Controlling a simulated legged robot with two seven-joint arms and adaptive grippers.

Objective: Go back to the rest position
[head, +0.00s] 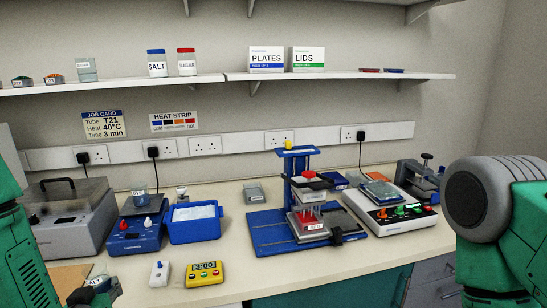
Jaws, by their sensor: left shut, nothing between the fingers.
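My left gripper (92,292) shows at the bottom left, low by the front edge of the bench (235,272). It is shut with nothing held, and is partly cut off by the frame. A small item with a white label (97,281) shows right at the gripper, partly hidden by it. My right arm (500,210) fills the right edge, and its gripper is out of the picture.
A brown board (62,277) lies near my left gripper. A white switch box (159,273) and a yellow timer (204,274) stand to its right. Behind are a grey lidded machine (70,225), a blue tub (193,232) and a blue press stand (265,238). Bare bench shows around the timer.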

